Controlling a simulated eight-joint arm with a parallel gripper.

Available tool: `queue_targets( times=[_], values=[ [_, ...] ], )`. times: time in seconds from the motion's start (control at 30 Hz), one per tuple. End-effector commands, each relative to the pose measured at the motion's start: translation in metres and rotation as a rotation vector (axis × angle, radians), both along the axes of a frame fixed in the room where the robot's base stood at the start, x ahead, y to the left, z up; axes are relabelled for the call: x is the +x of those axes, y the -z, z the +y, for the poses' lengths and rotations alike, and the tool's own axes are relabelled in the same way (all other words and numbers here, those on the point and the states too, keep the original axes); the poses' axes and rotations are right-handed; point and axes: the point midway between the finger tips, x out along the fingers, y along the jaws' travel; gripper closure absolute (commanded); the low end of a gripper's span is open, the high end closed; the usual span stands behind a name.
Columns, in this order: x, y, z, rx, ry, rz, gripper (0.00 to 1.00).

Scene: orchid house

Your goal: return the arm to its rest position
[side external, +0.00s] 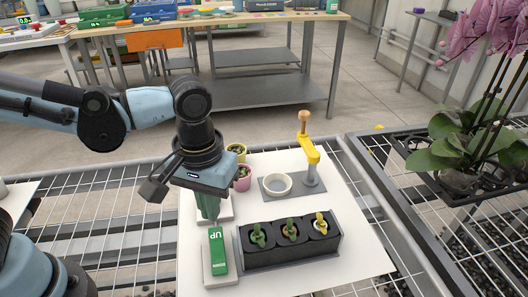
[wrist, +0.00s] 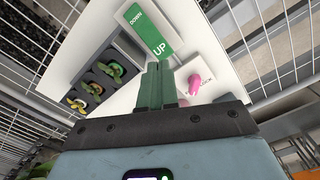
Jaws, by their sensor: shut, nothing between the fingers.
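My gripper (side external: 209,216) points down over the white board, with its green fingers together and nothing held. In the wrist view the shut fingers (wrist: 155,84) show at the middle. A green rocker switch (side external: 217,251) marked UP sits on a white base just in front of the fingers in the side view. In the wrist view the switch (wrist: 148,30) reads DOWN and UP. Whether the fingers touch anything is unclear. Behind them a white block is partly hidden; the wrist view shows a pink piece (wrist: 195,82) on a white block.
A black tray (side external: 292,257) holds three potted seedlings right of the switch. An orchid (side external: 470,150) stands at far right.

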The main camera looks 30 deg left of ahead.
Motion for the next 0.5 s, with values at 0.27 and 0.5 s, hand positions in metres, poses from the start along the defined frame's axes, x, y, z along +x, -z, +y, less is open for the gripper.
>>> queue_targets(
  times=[0.27, 0.5],
  values=[
    [-0.0001, -0.0068, 0.0001, 0.000, 0.000, 0.000, 1.00],
    [0.0009, -0.0077, 0.0043, -0.006, 0.004, -0.012, 1.00]
  ],
)
